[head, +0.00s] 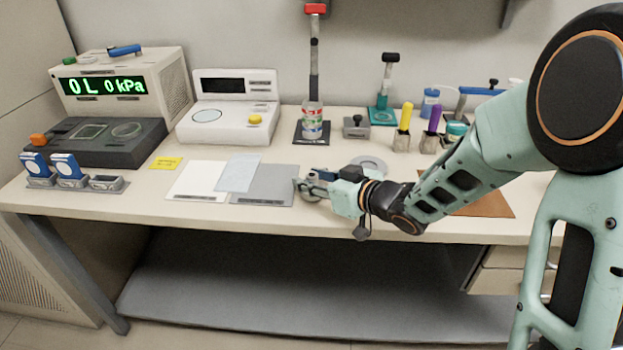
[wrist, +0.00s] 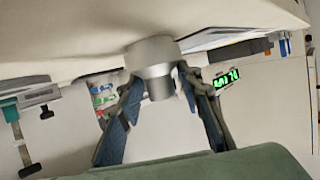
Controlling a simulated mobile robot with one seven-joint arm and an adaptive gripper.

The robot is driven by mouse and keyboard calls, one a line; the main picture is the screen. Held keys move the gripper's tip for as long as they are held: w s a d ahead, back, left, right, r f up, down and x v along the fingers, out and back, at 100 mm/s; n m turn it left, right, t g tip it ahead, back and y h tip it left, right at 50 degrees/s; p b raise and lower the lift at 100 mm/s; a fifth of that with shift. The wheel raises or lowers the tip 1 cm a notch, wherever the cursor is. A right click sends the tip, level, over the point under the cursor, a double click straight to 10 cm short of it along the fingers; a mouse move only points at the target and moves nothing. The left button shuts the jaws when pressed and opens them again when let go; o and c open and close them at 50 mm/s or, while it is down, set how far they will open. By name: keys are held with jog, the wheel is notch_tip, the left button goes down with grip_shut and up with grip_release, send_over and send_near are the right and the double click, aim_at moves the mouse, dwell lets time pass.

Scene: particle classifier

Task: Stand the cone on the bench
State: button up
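The cone appears to be the grey metal piece, with a wide round part and a narrower stub, in the wrist view (wrist: 151,54). My gripper (wrist: 157,72) has its two fingers against opposite sides of the wide part and appears shut on it. In the head view my gripper (head: 308,186) is low over the front of the bench (head: 150,205), at the right edge of the grey mat (head: 268,186). The cone (head: 313,194) shows there only as a small grey shape, partly hidden by the fingers. I cannot tell whether it touches the bench.
A white sheet (head: 195,182) and a pale blue sheet (head: 239,172) lie left of the gripper. A flat grey ring (head: 369,162) lies behind it. A brown mat (head: 487,204) lies right, under my arm.

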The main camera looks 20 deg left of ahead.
jog(key=shift+s+d+r, duration=0.1)
jog(key=shift+d+r, duration=0.1)
jog(key=shift+r, duration=0.1)
jog(key=p+v, duration=0.3)
jog(key=v, duration=0.8)
jog(key=shift+s+d, duration=0.15)
jog(key=shift+d, duration=0.15)
